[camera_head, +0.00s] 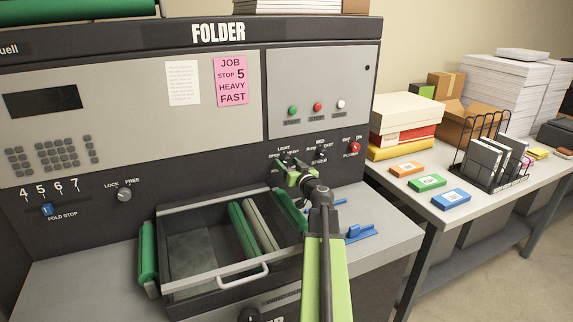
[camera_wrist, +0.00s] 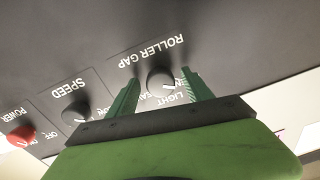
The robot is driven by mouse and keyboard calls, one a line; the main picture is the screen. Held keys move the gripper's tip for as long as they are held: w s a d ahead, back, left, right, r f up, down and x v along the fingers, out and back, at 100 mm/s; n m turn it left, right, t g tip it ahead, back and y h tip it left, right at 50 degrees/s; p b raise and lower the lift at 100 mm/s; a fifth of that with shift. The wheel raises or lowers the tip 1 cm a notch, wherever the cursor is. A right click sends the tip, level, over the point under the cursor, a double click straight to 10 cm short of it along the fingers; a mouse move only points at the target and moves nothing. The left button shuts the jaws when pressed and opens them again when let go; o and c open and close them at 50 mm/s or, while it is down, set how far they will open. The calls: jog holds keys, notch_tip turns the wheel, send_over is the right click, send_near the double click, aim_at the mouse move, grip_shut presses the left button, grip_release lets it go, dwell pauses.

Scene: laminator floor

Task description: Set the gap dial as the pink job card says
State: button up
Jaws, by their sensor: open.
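The pink job card (camera_head: 231,66) on the folder's front panel reads JOB, STOP 5, HEAVY, FAST. The gap dial (camera_wrist: 161,80) is a round dark knob under the ROLLER GAP label in the wrist view, which shows the panel upside down. A pale mark on the knob points towards the lower right, on the side of the LIGHT label; its exact setting is unclear. My gripper (camera_wrist: 160,77) is open, with one green finger on each side of the knob. I cannot tell whether the fingers touch it. In the head view my gripper (camera_head: 288,164) mostly hides the dial.
The speed dial (camera_wrist: 74,113) and red power knob (camera_wrist: 20,136) sit beside the gap dial. An open tray with a handle (camera_head: 243,275) lies below. A side table with coloured boxes (camera_head: 428,182) stands at right.

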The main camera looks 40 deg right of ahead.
grip_shut()
jog(key=shift+m, duration=0.3)
jog(key=m, duration=0.5)
jog(key=shift+m, duration=0.3)
jog(key=m, duration=0.6)
jog(key=shift+a+m+b, duration=0.1)
jog(key=shift+m+b, duration=0.2)
jog(key=shift+b, duration=0.1)
jog(key=m, duration=0.5)
jog(key=shift+m+h, duration=0.3)
jog(key=m, duration=0.6)
jog(key=shift+r, duration=0.1)
